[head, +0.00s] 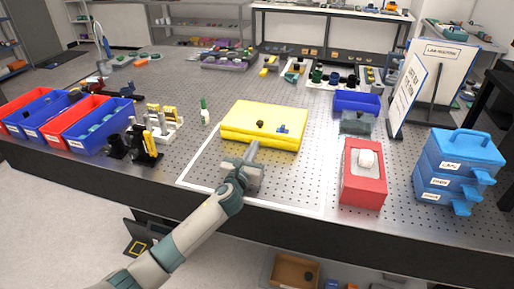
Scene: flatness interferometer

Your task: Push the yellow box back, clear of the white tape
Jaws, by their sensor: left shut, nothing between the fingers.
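The yellow box (264,118) lies flat on the perforated table, with a small dark knob and a small blue item on its lid. White tape (252,200) marks an outline on the table in front of the box; its left line runs back toward the box's left front corner. The gripper hides part of that face. My right gripper is not in view.
A red box (364,185) with a white dome stands right of the tape, with blue stacked drawers (457,165) beyond it. Black and yellow mounts (135,148) stand to the left. A green-capped bottle (204,113) is near the box's left side. Open table lies behind the box.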

